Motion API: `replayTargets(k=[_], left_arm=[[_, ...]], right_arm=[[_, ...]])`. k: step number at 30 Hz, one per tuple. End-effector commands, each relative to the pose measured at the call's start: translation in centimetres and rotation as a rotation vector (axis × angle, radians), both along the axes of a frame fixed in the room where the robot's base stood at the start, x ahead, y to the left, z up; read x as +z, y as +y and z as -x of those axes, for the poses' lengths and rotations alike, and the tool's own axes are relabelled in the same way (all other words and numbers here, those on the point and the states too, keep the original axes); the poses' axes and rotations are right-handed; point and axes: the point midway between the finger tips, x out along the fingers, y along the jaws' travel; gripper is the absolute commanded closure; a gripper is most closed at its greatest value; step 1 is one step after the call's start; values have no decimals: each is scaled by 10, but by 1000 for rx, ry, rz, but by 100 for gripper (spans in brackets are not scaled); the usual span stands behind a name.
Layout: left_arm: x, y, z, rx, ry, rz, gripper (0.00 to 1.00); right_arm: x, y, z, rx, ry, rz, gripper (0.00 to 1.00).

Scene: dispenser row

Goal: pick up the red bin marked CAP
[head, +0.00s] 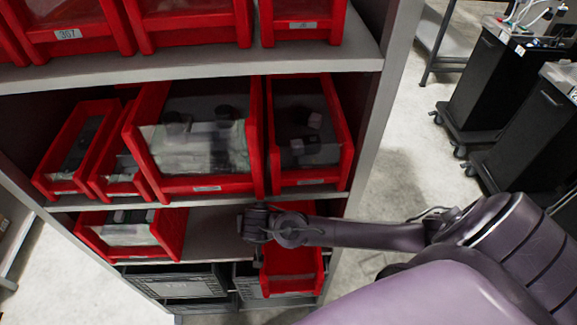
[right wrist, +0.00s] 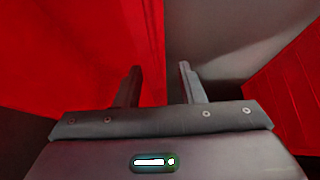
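No label reading CAP can be made out in either view. Red bins stand on the shelves. One red bin (head: 292,268) is on the lower shelf at the right, partly hidden by my right arm. My right gripper (head: 252,224) is at the lower shelf opening, by this bin's upper left side. In the right wrist view the right gripper's (right wrist: 158,80) two fingers are apart with nothing between them. A large red surface (right wrist: 80,50) fills the left there, close to the left finger; whether they touch is unclear. My left gripper is not in view.
Another red bin (head: 130,238) stands left on the lower shelf, with bare shelf (head: 212,246) between. A wide red bin (head: 200,184) and a narrower one (head: 308,176) stand above. Grey crates (head: 180,286) are below. Black carts (head: 490,85) stand at the right.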

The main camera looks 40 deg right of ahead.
Motion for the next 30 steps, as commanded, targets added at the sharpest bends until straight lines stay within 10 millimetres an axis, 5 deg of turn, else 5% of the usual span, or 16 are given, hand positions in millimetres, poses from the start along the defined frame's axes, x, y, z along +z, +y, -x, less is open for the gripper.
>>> replayTargets(k=[2,10,30], left_arm=[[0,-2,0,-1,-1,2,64],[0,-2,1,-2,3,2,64],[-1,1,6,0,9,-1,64]], right_arm=[[0,0,0,0,0,0,66],[0,0,0,0,0,0,100],[1,0,0,0,-1,1,100]])
